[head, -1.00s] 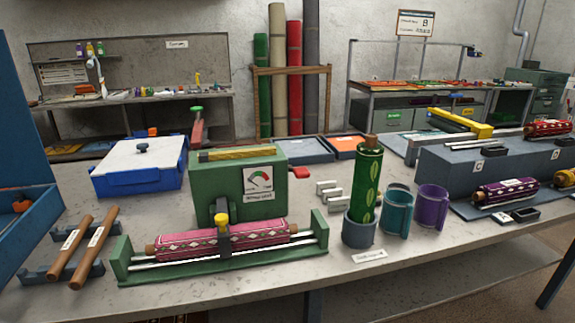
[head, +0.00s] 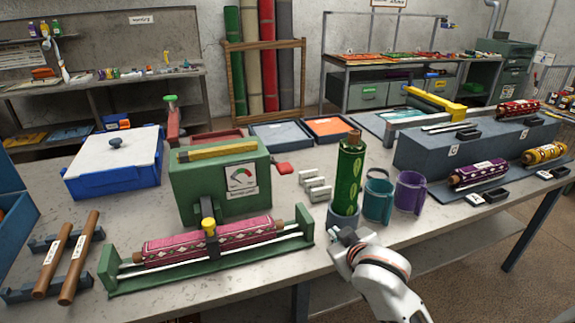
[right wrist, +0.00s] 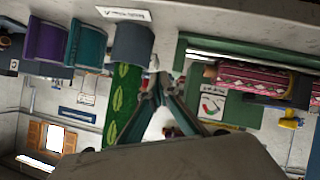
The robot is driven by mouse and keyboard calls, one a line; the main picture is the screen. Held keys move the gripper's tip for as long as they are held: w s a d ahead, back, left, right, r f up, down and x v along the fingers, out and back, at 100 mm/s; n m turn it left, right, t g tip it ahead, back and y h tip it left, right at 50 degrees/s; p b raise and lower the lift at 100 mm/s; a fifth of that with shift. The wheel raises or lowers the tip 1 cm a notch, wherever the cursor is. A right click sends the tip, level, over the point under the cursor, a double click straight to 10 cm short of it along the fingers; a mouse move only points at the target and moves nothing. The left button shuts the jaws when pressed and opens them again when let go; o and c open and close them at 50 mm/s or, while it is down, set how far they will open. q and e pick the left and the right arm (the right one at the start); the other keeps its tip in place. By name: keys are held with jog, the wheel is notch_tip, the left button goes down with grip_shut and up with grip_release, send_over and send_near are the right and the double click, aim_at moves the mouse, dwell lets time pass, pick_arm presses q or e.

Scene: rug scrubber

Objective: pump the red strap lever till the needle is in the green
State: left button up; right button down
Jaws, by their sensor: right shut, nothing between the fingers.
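A green machine box (head: 190,192) stands on the table behind a green cradle that holds a patterned pink roll (head: 205,241). On its front is a gauge (head: 241,178) with a coloured arc; the needle's exact place is too small to tell. A short red lever (head: 283,169) sticks out from the box's right side. A red upright with a green top (head: 172,118) stands behind the box. My right gripper (head: 342,243) is shut and empty, in front of the green leaf roll and right of the cradle. The gauge also shows in the right wrist view (right wrist: 211,108). My left gripper is not in view.
The green leaf roll (head: 349,180) stands in a grey cup (head: 342,218), beside teal (head: 378,198) and purple (head: 411,192) mugs. Small white blocks (head: 315,186) lie between the red lever and that roll. A blue box with a white lid (head: 116,160) stands left.

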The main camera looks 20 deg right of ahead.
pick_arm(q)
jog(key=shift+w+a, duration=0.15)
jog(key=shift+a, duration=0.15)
pick_arm(e)
jog(key=w+a+r+m+t+y, duration=0.1)
jog(key=w+a+r, duration=0.1)
jog(key=w+r, duration=0.4)
jog(key=w+a+r+m+t+y, duration=0.1)
jog(key=w+a+r+t, duration=0.1)
jog(key=w+r, duration=0.4)
notch_tip(320, 180, up, 4)
jog(key=shift+a+r+m, duration=0.1)
jog(key=shift+a+m, duration=0.2)
jog(key=shift+a, duration=0.55)
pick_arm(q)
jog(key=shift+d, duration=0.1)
pick_arm(e)
send_over(287, 169)
notch_tip(287, 169, down, 3)
jog(key=shift+d+r, duration=0.1)
jog(key=shift+r, duration=0.05)
jog(key=shift+s+f, duration=0.1)
jog(key=shift+f, duration=1.5)
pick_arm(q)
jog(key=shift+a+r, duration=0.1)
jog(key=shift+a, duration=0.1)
pick_arm(e)
jog(key=shift+f, duration=0.3)
